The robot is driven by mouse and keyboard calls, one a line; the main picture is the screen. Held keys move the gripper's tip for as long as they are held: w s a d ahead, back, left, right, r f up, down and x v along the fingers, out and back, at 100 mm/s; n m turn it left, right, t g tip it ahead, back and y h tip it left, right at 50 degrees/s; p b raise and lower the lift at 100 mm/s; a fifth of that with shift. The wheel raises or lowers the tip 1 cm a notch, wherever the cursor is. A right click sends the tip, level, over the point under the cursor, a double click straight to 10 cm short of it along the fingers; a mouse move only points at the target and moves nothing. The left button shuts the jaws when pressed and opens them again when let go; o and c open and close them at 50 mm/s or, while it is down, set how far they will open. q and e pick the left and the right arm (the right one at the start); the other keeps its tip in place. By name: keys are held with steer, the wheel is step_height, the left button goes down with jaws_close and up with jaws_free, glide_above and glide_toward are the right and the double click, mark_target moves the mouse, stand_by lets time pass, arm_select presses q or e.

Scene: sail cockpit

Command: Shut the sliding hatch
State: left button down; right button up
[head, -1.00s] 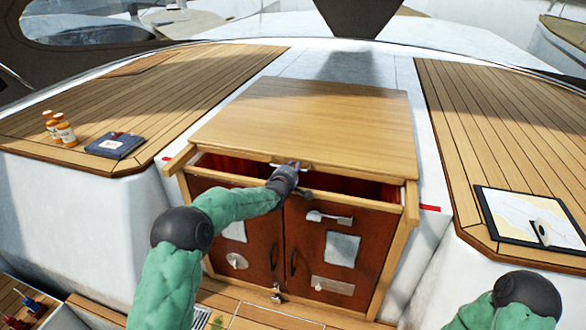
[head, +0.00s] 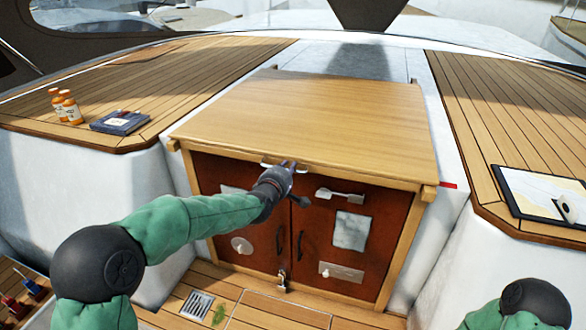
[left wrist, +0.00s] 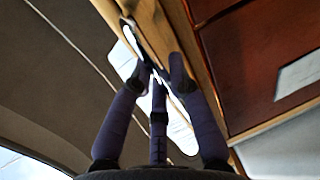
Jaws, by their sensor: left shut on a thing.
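The sliding hatch (head: 310,112) is a pale wooden panel on top of the cabinet. Its front edge lies over the top of the red-brown doors (head: 345,235), and no dark gap shows between them. My left gripper (head: 284,172) is at the middle of the hatch's front edge, shut on the hatch handle (head: 268,166). In the left wrist view the fingers (left wrist: 155,75) close at the hatch's wooden edge (left wrist: 155,25); the exact grip is partly hidden. My right gripper is out of view; only part of my right arm shows at the lower right.
A latch (head: 340,195) sits on the right door. Red-handled items (head: 25,287) are at the lower left.

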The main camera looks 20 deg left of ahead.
arm_select(q)
steer(key=s, duration=0.2)
steer(key=s+b, duration=0.1)
steer(key=shift+s+f, duration=0.2)
steer(key=shift+s, duration=0.15)
steer(key=c, duration=1.1)
jaws_free()
steer(key=shift+s, duration=0.1)
steer(key=shift+c, duration=0.2)
steer(key=shift+s+a+r, duration=0.1)
steer(key=shift+r, duration=0.05)
